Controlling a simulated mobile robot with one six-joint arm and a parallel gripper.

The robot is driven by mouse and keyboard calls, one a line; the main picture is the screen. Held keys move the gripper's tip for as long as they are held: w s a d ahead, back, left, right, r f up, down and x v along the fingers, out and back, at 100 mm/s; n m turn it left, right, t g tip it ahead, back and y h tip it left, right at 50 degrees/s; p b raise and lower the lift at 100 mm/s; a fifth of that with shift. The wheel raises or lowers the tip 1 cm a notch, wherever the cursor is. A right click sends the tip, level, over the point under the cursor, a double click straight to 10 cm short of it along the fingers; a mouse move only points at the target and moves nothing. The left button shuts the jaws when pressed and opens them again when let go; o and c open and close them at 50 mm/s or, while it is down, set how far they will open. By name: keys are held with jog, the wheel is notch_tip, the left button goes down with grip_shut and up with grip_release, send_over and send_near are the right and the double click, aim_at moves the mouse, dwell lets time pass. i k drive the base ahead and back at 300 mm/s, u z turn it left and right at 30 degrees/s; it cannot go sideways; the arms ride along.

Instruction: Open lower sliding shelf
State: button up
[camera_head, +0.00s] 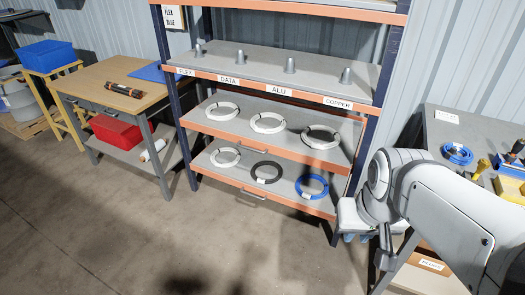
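The lower sliding shelf (238,169) is the bottom grey level of the rack, with an orange front edge and a metal handle (253,194) at its middle. A white coil (225,157), a black coil (267,171) and a blue coil (312,186) lie on it. Its front edge sits close to the rack's front posts. My gripper (356,238) is at the rack's lower right corner, right of the handle and apart from it. Only small blue parts show below my wrist, so its finger opening is unclear.
The middle shelf (291,128) above holds three white coils and has its own handle. A wooden workbench (125,83) with a red bin (116,132) below stands left. A grey table (450,132) is at right, behind my arm. The floor (190,235) before the rack is clear.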

aim_at(283, 191)
jog(key=i, duration=0.9)
jog(key=u, duration=0.05)
